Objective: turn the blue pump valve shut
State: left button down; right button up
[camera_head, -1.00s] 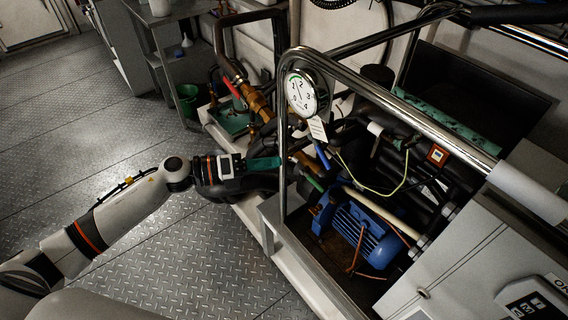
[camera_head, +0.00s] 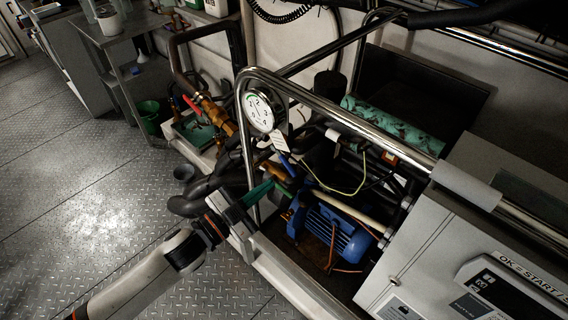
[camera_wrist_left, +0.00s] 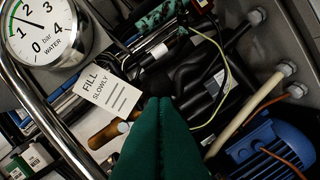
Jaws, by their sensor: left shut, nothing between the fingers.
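The blue valve lever (camera_head: 287,166) slants down to the right below a white tag, beside brass pipework inside the chiller frame. My left gripper (camera_head: 269,184) has green fingers and is shut and empty. Its tips are just left of and below the lever in the head view, beside the upright chrome rail. I cannot tell whether they touch anything. In the left wrist view the closed green fingers (camera_wrist_left: 160,103) point at dark hoses and a copper pipe (camera_wrist_left: 108,134). The blue lever does not show clearly there and may be hidden behind the fingers. My right gripper is out of view.
The chrome rail (camera_head: 330,120) arches over the pipework. A round pressure gauge (camera_head: 258,112) hangs behind its bend, with the white tag (camera_head: 281,143) below. A blue pump motor (camera_head: 337,233) sits to the right. A red lever (camera_head: 191,103) is farther left. The floor at left is open.

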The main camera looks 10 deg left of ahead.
aim_at(285, 161)
pick_arm(q)
jog(key=p+x, duration=0.3)
jog(key=x, duration=0.7)
jog(key=a+f, duration=0.2)
jog(key=f, duration=0.1)
jog(key=shift+w+a+f, duration=0.1)
jog(key=shift+w+a, duration=0.2)
jog(key=shift+w, duration=0.05)
jog(key=shift+a+f+m+b, duration=0.15)
jog(key=shift+f+m+b, duration=0.3)
jog(key=shift+m, duration=0.35)
jog(key=shift+w+a+f+m+g+b, duration=0.25)
jog(key=shift+w+a+f+m+b, duration=0.2)
jog(key=shift+m, duration=1.2)
jog(key=shift+w+a+f+m+g+b, duration=0.25)
jog(key=shift+a+f+m+b, duration=0.3)
jog(key=shift+m, duration=1.15)
jog(key=shift+w+a+f+m+g+b, duration=0.2)
jog(key=shift+w+a+f+m+b, duration=0.3)
jog(key=shift+m, duration=1.15)
jog(key=shift+d, duration=0.1)
